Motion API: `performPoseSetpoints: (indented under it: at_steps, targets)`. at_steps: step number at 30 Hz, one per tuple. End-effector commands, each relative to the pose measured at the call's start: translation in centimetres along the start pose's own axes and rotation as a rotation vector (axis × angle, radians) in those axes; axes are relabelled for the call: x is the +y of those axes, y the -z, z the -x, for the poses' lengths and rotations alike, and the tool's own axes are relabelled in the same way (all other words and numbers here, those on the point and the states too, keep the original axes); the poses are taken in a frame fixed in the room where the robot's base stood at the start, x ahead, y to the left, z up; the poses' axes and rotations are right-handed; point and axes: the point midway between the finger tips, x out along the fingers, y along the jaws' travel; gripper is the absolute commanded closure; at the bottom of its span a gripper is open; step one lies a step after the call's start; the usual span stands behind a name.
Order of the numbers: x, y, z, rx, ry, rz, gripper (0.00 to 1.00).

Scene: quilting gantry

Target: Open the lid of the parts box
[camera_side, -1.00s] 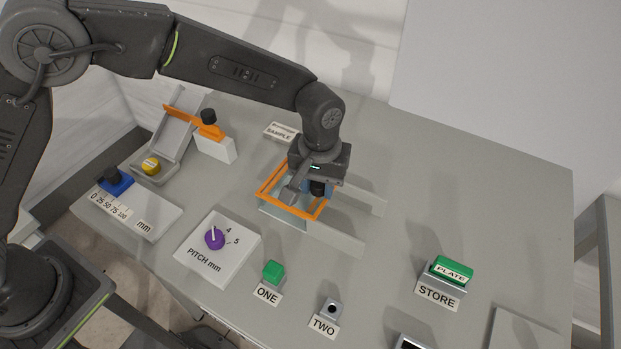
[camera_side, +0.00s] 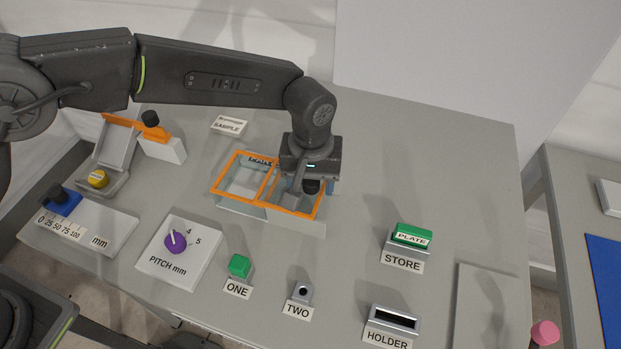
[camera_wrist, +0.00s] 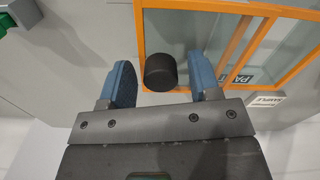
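The parts box (camera_side: 236,206) is a low, pale box with an orange rim around its top. Its clear, orange-framed lid (camera_side: 318,207) sits to the right, over the pale rails, leaving the box's left part uncovered. The black lid knob (camera_side: 312,186) stands near the lid's right end. My gripper (camera_side: 312,188) is down around the knob, one blue finger on each side. In the wrist view the knob (camera_wrist: 160,72) lies between the fingertips (camera_wrist: 161,75), with a visible gap on both sides, so the gripper is open. Part of the lid is hidden behind my gripper.
A SAMPLE plate (camera_side: 229,126) lies behind the box. The PITCH dial (camera_side: 175,241), green block ONE (camera_side: 239,266), TWO post (camera_side: 302,291) and HOLDER (camera_side: 393,320) stand in front. The STORE stand with a green plate (camera_side: 411,235) is right. The table behind it is clear.

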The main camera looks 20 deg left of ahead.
Motion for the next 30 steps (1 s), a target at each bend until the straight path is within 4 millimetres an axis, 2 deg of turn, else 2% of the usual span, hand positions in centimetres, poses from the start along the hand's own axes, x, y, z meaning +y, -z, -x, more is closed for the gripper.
performPoseSetpoints:
  at_steps: [7,11,14,24,30]
  targets:
    - [0.0,0.0,0.0,-0.002,0.002,0.000,0.41]
    - [0.0,0.0,0.8,-0.001,0.001,0.000,0.41]
    - [0.0,0.0,2.3,0.001,-0.002,0.000,0.41]
    - [0.0,0.0,9.8,0.001,-0.002,0.000,0.41]
    - [0.0,0.0,12.7,0.000,-0.001,0.000,0.41]
